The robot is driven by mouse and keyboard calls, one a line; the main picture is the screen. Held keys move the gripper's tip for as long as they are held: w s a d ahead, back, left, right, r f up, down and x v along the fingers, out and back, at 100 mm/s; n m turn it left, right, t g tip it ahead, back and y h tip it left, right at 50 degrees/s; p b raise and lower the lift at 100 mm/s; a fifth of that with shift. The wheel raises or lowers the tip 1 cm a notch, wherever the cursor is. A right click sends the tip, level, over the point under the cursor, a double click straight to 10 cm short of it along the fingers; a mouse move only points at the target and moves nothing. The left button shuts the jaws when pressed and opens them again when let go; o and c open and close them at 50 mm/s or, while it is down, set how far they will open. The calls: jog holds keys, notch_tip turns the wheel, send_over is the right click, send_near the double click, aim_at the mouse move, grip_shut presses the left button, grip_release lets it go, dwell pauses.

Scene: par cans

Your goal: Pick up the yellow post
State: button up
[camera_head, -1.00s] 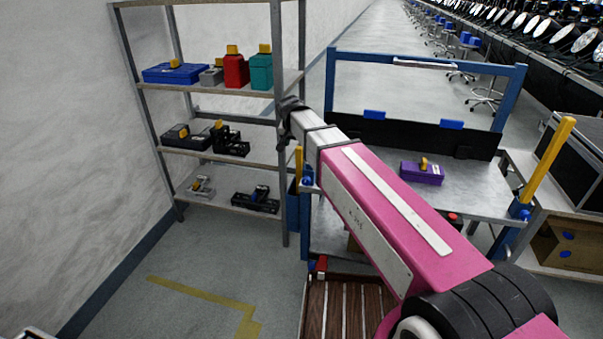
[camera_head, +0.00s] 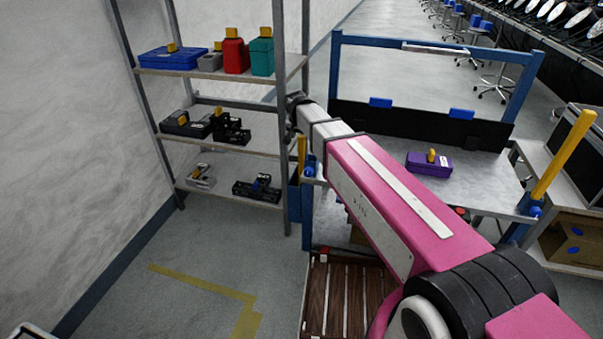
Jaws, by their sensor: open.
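Two yellow posts show at the blue-framed workbench. One yellow post (camera_head: 565,154) stands tilted at the bench's right front corner, in a blue holder. The other yellow post (camera_head: 302,153) is upright at the left corner, partly beside my arm. My pink arm reaches away from the camera toward the shelf. My gripper (camera_head: 293,113) is the small dark end at the arm's tip, in front of the shelf upright and above the left post. It is apart from the right post. Its fingers are too small to make out in detail, and I see nothing held in it.
The workbench (camera_head: 480,190) carries a purple box (camera_head: 429,162) with a yellow handle. A metal shelf (camera_head: 250,143) with several boxes and cases stands at the left. A slatted wooden crate (camera_head: 330,300) is on the floor below my arm.

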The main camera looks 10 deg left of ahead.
jog(key=x, duration=0.5)
jog(key=shift+a, duration=0.2)
jog(key=shift+r, duration=0.1)
jog(key=c, duration=1)
jog(key=shift+o, duration=0.2)
jog(key=shift+r, duration=0.1)
